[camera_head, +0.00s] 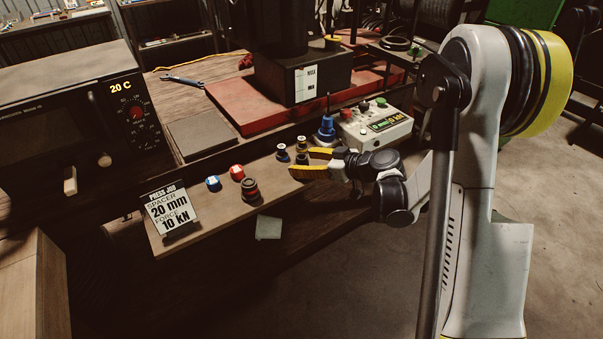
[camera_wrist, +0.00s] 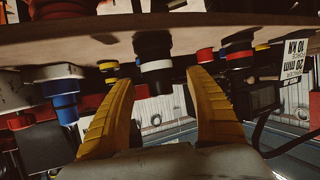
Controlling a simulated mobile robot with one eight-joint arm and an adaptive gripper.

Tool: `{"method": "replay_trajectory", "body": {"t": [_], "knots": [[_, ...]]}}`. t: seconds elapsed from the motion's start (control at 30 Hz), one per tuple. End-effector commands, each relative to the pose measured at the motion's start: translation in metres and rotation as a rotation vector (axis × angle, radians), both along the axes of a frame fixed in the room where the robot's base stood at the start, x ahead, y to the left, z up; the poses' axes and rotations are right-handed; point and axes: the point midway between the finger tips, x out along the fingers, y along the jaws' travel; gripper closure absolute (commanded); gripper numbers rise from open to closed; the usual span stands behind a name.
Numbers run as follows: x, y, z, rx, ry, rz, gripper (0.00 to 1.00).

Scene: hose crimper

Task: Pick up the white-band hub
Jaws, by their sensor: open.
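The white-band hub (camera_wrist: 153,60) is a dark cylinder with a pale band, centred in the wrist view beyond my fingertips. In the head view it appears to be the small dark hub (camera_head: 283,152) on the wooden shelf, just left of my gripper; its band is small there. My gripper (camera_head: 300,163) has yellow fingers spread apart and is empty, with its tips close to the hubs. In the wrist view, which shows the scene upside down, my gripper (camera_wrist: 158,78) frames the hub, with no contact visible. Another dark hub (camera_head: 302,143) with a yellowish band stands beside it.
A blue part (camera_head: 326,130) and a control box (camera_head: 376,127) stand right of the hubs. A red part (camera_head: 237,172), a blue part (camera_head: 213,183) and a dark red-banded part (camera_head: 250,190) stand left. A sign (camera_head: 170,211) is at the shelf's left end.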

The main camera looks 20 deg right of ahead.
Motion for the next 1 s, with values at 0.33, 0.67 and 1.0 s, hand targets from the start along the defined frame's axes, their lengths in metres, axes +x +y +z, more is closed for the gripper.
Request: {"method": "replay_trajectory", "body": {"t": [0.33,0.67,1.0], "knots": [[0.0101,0.0073,-0.0052,0.000,0.000,-0.001,0.43],[0.0101,0.0073,-0.0048,0.000,0.000,-0.001,1.00],[0.0101,0.0072,0.0035,0.000,0.000,-0.001,1.00]]}}
